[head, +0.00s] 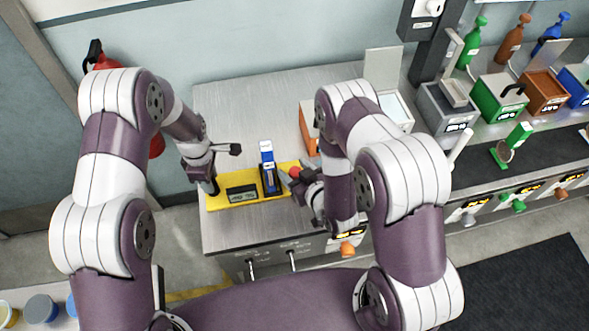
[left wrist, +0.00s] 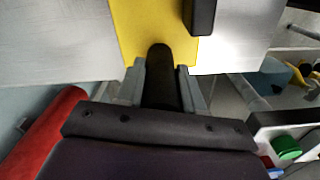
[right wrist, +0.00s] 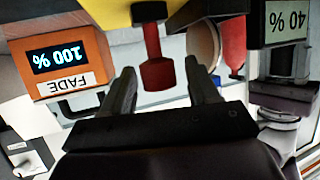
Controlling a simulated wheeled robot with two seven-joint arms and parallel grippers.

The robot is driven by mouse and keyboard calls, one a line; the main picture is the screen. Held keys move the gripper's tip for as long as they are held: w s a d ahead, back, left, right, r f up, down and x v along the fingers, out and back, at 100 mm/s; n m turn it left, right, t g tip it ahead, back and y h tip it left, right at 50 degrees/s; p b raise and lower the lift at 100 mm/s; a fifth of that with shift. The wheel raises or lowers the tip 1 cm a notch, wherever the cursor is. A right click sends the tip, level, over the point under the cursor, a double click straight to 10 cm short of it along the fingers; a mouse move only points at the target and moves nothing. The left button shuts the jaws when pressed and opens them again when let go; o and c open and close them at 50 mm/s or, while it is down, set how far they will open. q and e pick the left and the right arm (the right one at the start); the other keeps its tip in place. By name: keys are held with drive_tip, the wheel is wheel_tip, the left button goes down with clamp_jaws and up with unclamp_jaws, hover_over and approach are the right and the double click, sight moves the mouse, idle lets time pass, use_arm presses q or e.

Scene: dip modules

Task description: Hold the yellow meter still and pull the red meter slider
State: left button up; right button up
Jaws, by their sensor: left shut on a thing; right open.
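The yellow meter (head: 232,205) lies on the metal counter, with a small display (head: 242,194) and an upright blue and dark part (head: 270,178) on it. My left gripper (head: 212,187) is at the meter's left end. In the left wrist view its fingers (left wrist: 160,85) are shut on the meter's black handle (left wrist: 158,65). The red slider knob (head: 295,172) is at the meter's right end. My right gripper (head: 299,182) is beside it. In the right wrist view the red knob (right wrist: 157,75) stands between the tips of my open fingers (right wrist: 162,82), apart from both.
An orange box (right wrist: 62,68) reading "FADE 100 %" stands close to my right gripper, and a "40 %" display (right wrist: 287,25) is on its other side. Green (head: 498,98) and brown (head: 545,92) boxes stand further right. The counter (head: 235,120) behind the meter is mostly clear.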

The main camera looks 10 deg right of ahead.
drive_tip(key=v, duration=0.7)
drive_tip(key=shift+s, duration=0.1)
use_arm(q)
drive_tip(key=o, duration=1.1)
use_arm(e)
drive_tip(key=shift+r, duration=0.1)
use_arm(q)
wheel_tip(320, 180, up, 9)
drive_tip(key=p, duration=0.6)
drive_tip(key=shift+r+p, duration=0.1)
drive_tip(key=shift+p, duration=0.3)
use_arm(e)
wheel_tip(320, 180, up, 7)
drive_tip(key=shift+f, duration=0.25)
